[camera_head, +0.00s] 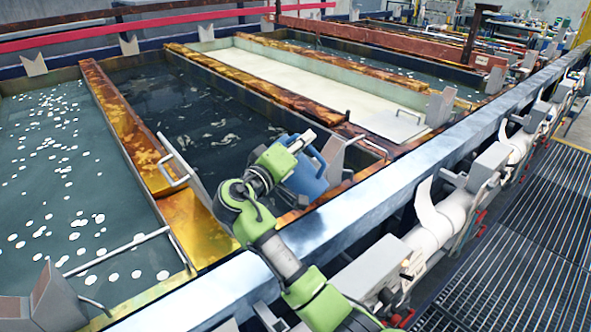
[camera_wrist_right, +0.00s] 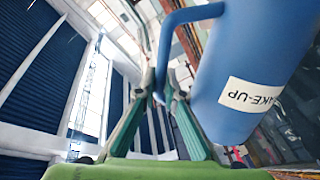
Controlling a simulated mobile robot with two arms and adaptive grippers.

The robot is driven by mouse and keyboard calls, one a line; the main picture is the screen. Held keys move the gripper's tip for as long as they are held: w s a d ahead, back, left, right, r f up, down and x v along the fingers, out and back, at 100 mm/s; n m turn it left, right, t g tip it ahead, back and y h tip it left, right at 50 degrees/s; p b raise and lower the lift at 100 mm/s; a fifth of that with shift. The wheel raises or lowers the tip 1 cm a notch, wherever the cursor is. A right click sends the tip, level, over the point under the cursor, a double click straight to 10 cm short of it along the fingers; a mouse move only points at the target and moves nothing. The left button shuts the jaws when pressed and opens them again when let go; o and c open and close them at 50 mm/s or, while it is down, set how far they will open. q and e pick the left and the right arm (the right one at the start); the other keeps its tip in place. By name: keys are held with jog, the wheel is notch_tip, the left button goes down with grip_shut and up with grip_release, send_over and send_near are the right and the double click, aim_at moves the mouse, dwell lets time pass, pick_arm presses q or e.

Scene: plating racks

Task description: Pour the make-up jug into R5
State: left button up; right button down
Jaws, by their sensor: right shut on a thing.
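The blue make-up jug (camera_head: 308,178) is over the near end of a dark-liquid tank (camera_head: 190,105) in the head view, close to the front rim. My right gripper (camera_head: 303,140) is shut on its handle. In the right wrist view the jug (camera_wrist_right: 265,60) fills the upper right, with a white label reading "MAKE-UP", and the fingers (camera_wrist_right: 160,97) close on the handle. The jug's inside and any liquid stream are not visible. No R5 mark is readable, so I cannot tell which tank it is. My left gripper is not in view.
A tank with pale floating spots (camera_head: 45,170) is at left, and a cream-coloured tank (camera_head: 310,85) lies right of the dark one. Stained dividers (camera_head: 125,125) separate them. A metal rail (camera_head: 385,200) and white pipe (camera_head: 440,225) run along the front. Grating (camera_head: 530,250) lies right.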

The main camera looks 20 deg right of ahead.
aim_at(291, 143)
jog(key=shift+r, duration=0.2)
jog(key=shift+w+a+n, duration=0.2)
jog(key=shift+w+n, duration=0.05)
jog(key=shift+n, duration=0.05)
jog(key=shift+w+a+f+n+p, duration=0.2)
jog(key=shift+w+a+n+p, duration=0.15)
jog(key=shift+n+p, duration=0.25)
jog(key=shift+f+b, duration=0.1)
jog(key=shift+b, duration=0.2)
jog(key=shift+w, duration=0.1)
dwell(0.7)
jog(key=shift+w+a+f+n, duration=0.45)
jog(key=shift+w+a+n, duration=0.2)
jog(key=shift+n, duration=0.35)
jog(key=shift+d+f, duration=0.1)
